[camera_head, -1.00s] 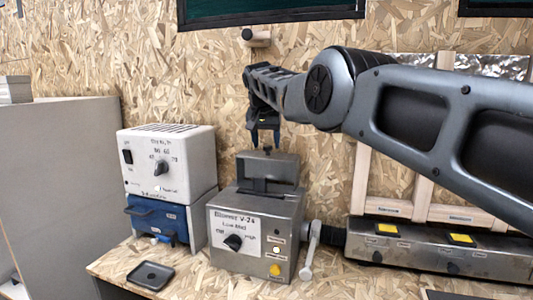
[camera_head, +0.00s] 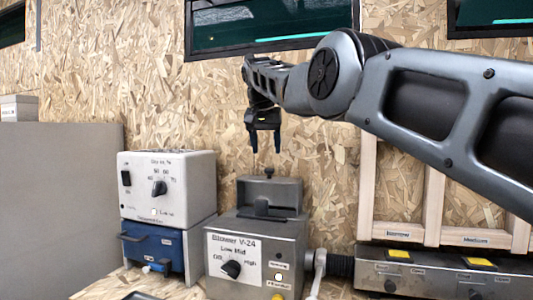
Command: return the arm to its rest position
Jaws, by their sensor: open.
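My arm reaches in from the right in the head view, and my gripper (camera_head: 264,146) hangs at its far end with the fingers pointing down. The two dark fingers are apart with nothing between them. A clear gap separates the fingertips from the housing, with the chipboard wall showing behind.
A white control box (camera_head: 165,185) stands on a blue case (camera_head: 150,246) to the left. A metal unit with yellow switches (camera_head: 440,268) and wooden slats (camera_head: 434,205) stand on the right. A grey panel (camera_head: 60,190) fills the far left. Wall space above is free.

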